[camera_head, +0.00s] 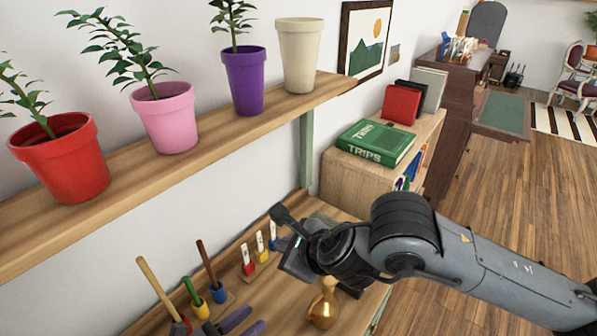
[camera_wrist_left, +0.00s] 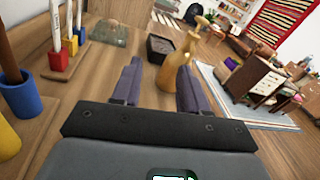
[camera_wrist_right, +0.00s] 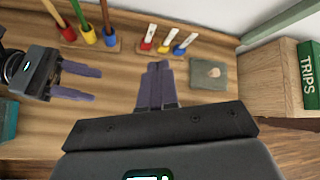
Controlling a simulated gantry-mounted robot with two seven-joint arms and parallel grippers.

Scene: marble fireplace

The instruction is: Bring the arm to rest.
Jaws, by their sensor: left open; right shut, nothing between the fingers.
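My right arm (camera_head: 470,255) reaches in from the right in the head view, over the wooden bench. Its gripper (camera_head: 282,243) is largely hidden behind its own wrist. In the right wrist view the purple fingers of this gripper (camera_wrist_right: 156,70) are together with nothing between them, above the bench.
A brass spray bottle (camera_head: 324,306) stands on the bench, ahead of the left fingers. Tools in coloured cups (camera_head: 190,292) and small labelled markers (camera_head: 260,252) stand behind. Potted plants line a shelf (camera_head: 190,175) above. A green book (camera_head: 376,144) lies on a cabinet.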

